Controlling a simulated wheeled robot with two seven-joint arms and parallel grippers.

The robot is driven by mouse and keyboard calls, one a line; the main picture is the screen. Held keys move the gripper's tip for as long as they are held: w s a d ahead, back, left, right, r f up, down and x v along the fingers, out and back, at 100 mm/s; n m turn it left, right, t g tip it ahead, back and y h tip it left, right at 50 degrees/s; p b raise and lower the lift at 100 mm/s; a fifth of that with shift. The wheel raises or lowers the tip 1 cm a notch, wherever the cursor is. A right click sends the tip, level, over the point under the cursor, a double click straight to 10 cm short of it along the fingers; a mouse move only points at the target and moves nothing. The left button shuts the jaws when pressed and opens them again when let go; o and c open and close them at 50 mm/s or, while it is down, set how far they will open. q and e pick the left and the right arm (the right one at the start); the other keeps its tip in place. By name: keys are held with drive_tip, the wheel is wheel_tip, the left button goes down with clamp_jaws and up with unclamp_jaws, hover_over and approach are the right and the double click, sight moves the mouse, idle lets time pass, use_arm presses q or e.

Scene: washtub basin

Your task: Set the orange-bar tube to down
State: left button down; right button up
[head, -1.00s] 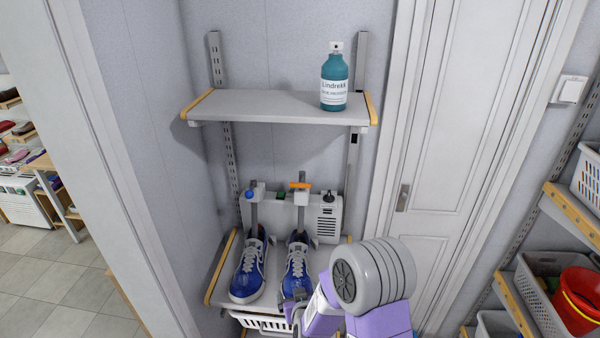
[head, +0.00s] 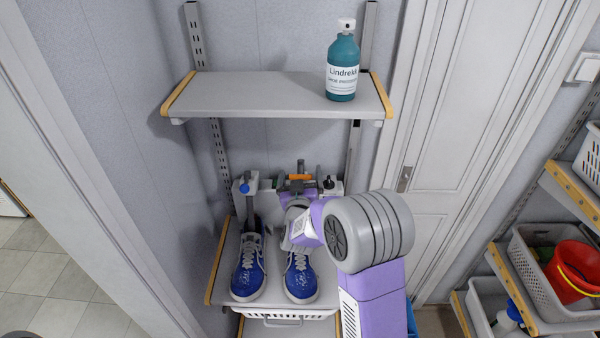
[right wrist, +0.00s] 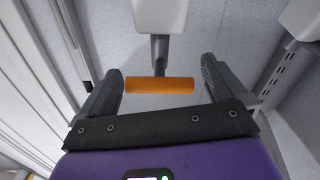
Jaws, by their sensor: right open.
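The orange bar (head: 299,177) sits crosswise on a grey tube of the white shoe dryer on the lower shelf. My right gripper (head: 298,186) is up at it, and my purple and grey arm hides much of this tube and the dryer. In the right wrist view the orange bar (right wrist: 160,85) lies between my two dark, spread fingers, with a gap on each side. The tube (right wrist: 159,52) runs up from it to a pale housing. My right gripper is open. My left gripper does not show.
Two blue shoes (head: 248,270) stand on the lower shelf. A second tube with a blue knob (head: 245,187) is at the left. A teal spray bottle (head: 342,65) stands on the upper shelf (head: 250,92). A red bucket (head: 570,272) is in a basket at right.

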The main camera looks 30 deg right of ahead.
drive_tip(key=shift+w+d, duration=0.3)
drive_tip(key=shift+w, duration=0.05)
drive_tip(key=c, duration=1.3)
drive_tip(key=shift+o, duration=0.2)
drive_tip(key=f+b, duration=0.2)
drive_tip(key=f, duration=0.1)
drive_tip(key=s+f+b, duration=0.1)
drive_tip(key=shift+a+f+b, duration=0.15)
drive_tip(key=shift+a+b, duration=0.25)
drive_tip(key=o, duration=1.3)
drive_tip(key=shift+c, duration=0.2)
